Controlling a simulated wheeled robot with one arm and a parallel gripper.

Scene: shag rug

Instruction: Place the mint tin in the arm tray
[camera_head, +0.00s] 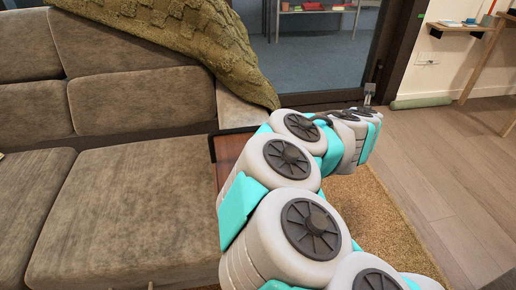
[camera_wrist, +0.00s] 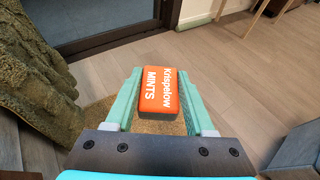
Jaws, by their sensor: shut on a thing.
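The mint tin (camera_wrist: 158,88) is an orange box with white lettering and a dark lower side. My gripper (camera_wrist: 160,82) is shut on it in the wrist view, with a teal finger on each side. In the head view my gripper (camera_head: 369,93) is at the far end of my outstretched arm, small, and I cannot make out the tin there. A brown wooden surface with a dark edge, which looks like the arm tray (camera_head: 229,150), lies on the sofa's arm. My arm hides much of it.
The brown sofa (camera_head: 130,200) fills the left, with a green knitted throw (camera_head: 175,40) over its back. A tan shag rug (camera_head: 385,225) lies on the wooden floor (camera_head: 450,190) at right. A dark door frame (camera_head: 395,50) stands behind my arm.

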